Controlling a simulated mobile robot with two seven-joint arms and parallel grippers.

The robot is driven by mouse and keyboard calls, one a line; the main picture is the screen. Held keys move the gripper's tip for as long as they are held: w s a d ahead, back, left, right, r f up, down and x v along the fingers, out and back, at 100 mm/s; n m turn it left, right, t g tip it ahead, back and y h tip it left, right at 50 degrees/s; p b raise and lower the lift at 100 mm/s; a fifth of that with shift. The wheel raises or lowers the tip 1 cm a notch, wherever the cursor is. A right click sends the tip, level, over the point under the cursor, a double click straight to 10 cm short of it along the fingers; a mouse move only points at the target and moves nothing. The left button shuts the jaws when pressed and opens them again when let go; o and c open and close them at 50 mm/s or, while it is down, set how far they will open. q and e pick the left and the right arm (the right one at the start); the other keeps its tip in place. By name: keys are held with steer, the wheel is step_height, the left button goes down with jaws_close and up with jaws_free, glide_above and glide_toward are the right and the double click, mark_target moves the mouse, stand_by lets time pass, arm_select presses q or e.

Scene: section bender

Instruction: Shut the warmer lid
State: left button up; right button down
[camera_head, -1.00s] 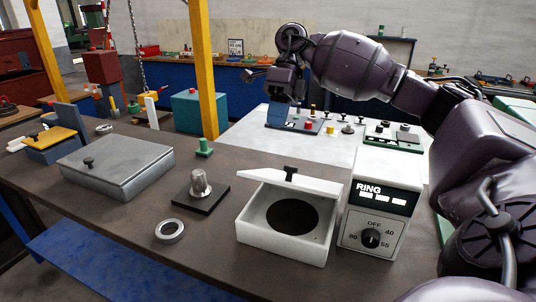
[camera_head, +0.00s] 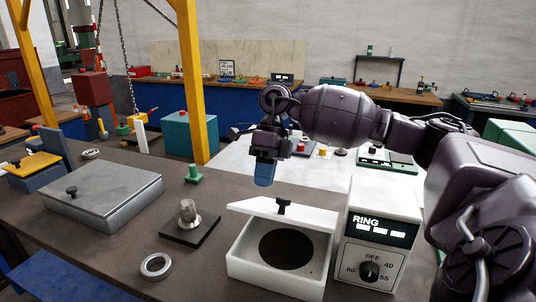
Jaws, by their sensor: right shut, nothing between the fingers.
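The ring warmer is a white box (camera_head: 240,268) with a dark round plate (camera_head: 287,249) inside, in the front middle of the head view. Its white lid (camera_head: 255,207) with a black knob (camera_head: 283,206) stands open, raised at the back of the box. A white control unit (camera_head: 372,269) marked RING, with a black dial, stands just right of the box. My right gripper (camera_head: 265,180) is shut and empty, pointing down, with blue fingertips. In the picture it is above and slightly left of the knob, apart from the lid. My left gripper is not in view.
A grey lidded box (camera_head: 100,190) sits at left. A metal piece on a black base (camera_head: 189,222) and a steel ring (camera_head: 156,265) lie left of the warmer. A yellow post (camera_head: 193,90) rises behind the bench. A green part (camera_head: 194,174) stands near it.

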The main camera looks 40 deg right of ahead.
mark_target(258, 211)
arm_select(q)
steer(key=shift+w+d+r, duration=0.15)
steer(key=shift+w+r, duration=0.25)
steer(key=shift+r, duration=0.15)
arm_select(e)
steer(key=shift+x, duration=2.6)
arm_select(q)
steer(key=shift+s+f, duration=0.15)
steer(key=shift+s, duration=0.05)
